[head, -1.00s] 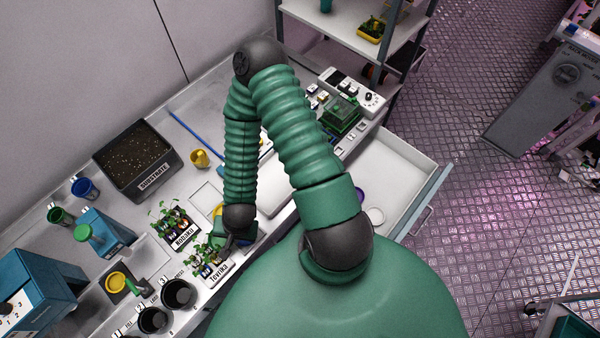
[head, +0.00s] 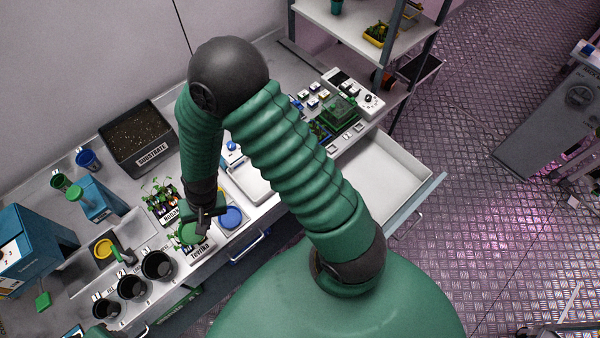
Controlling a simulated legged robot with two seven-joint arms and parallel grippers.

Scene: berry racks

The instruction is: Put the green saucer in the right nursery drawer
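A green round shape that looks like the green saucer (head: 188,236) is at the fingertips of my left gripper (head: 203,222). The gripper seems shut on its edge and holds it over the Tovika plants; its fingers are small and partly dark. The open white drawer (head: 392,165) on the right side of the bench is pulled out. My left arm crosses in front of it and hides its left part. A blue saucer (head: 231,218) lies on the bench just right of the gripper. My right gripper is not in view.
The Tovika label (head: 201,248) and other labelled seedlings (head: 162,200) stand close by. Black pots (head: 157,264) line the front edge. A substrate tray (head: 137,135) is behind. A control box (head: 355,92) and a green clear case (head: 340,110) stand beyond the arm. A shelf (head: 350,28) rises behind.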

